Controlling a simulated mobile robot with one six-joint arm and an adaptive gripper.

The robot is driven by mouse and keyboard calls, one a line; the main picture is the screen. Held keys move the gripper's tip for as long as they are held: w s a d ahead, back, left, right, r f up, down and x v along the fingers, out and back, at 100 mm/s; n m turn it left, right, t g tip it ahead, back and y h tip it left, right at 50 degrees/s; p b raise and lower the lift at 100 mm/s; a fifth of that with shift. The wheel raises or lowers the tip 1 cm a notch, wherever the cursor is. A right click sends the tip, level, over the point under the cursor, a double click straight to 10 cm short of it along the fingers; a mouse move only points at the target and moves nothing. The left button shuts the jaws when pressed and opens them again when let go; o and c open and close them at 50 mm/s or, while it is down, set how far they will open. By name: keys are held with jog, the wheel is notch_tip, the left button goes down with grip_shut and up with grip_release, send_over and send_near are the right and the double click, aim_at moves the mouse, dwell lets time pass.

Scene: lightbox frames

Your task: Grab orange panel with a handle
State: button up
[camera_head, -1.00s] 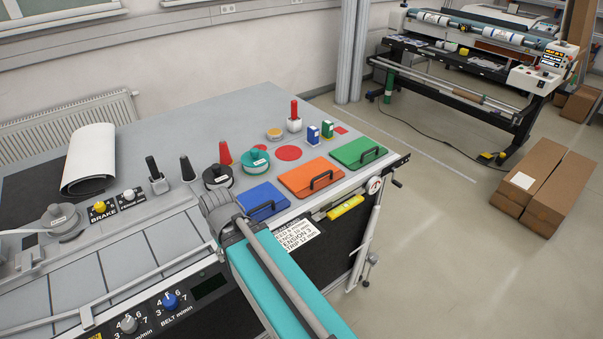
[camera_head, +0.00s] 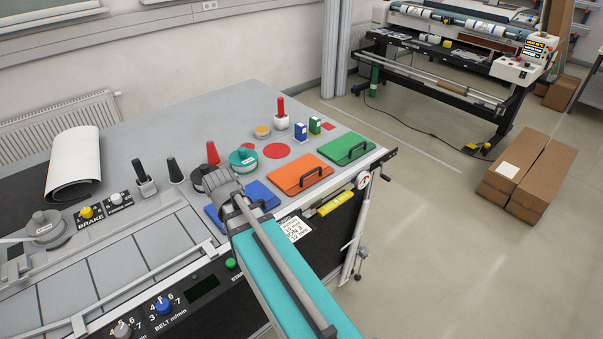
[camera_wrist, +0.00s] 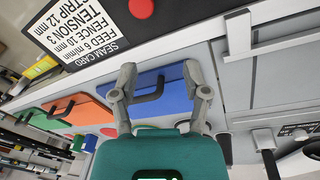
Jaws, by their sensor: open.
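The orange panel (camera_head: 298,174) lies flat near the right front edge of the table, between the blue and green panels. Its dark bar handle (camera_head: 311,177) is on its front part. It also shows at the left of the wrist view (camera_wrist: 82,113). My gripper (camera_wrist: 158,84) is open and empty. Its fingers frame the blue panel (camera_wrist: 172,86) and its dark handle (camera_wrist: 149,91) in the wrist view; contact cannot be told.
The green panel (camera_head: 347,148) lies right of the orange one. Behind stand a teal round weight (camera_head: 243,159), small blue and green boxes, and red and black cones. A yellow bar (camera_head: 336,204) is on the table's front side.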

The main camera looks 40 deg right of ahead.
jog(key=w+d+r+m+h+p, duration=0.15)
jog(key=w+d+m, duration=0.25)
jog(key=d, duration=0.4)
jog(key=w+d+r+m+h, duration=0.1)
jog(key=w+d+r+m, duration=0.2)
jog(key=d, duration=0.5)
jog(key=m+h+p, duration=0.1)
jog(key=m+h, duration=0.2)
jog(key=m, duration=0.3)
send_near(311, 172)
jog(key=v, duration=0.3)
jog(key=shift+d+r, duration=0.1)
jog(key=shift+b+x, duration=3.6)
jog(key=shift+x, duration=0.7)
jog(key=shift+b+x, duration=2.15)
jog(key=shift+x, duration=0.45)
jog(key=shift+w, duration=0.2)
